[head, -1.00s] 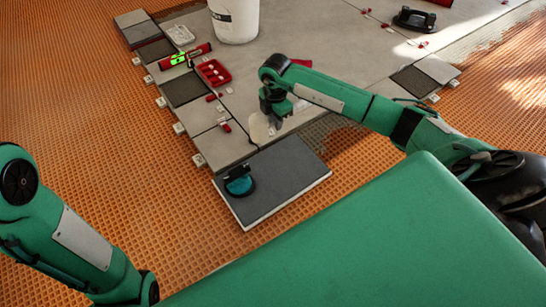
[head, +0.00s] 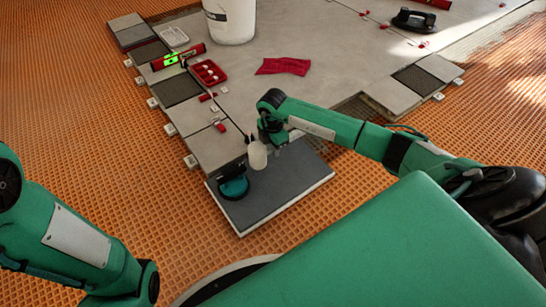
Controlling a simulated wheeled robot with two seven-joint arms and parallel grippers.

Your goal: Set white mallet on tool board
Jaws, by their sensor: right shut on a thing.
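The white mallet (head: 257,156) hangs from my right gripper (head: 262,138), which is shut on it. Its pale head shows below the fingers, and most of its handle is hidden. The dark grey slab with a pale edge, seemingly the tool board (head: 285,190), lies below and right of the tiles. In the picture the mallet is in front of the board's upper left part; I cannot tell whether it touches. A teal suction cup (head: 233,187) stands on the board's left end, just left of the mallet. Only my left arm shows at lower left; its gripper is out of view.
A red cloth (head: 283,66) lies on the large grey tile. A red tray (head: 208,73), a red level (head: 178,57) and a white bucket (head: 231,20) stand further back. A black-handled tool (head: 414,19) is at far right. The board's right half is bare.

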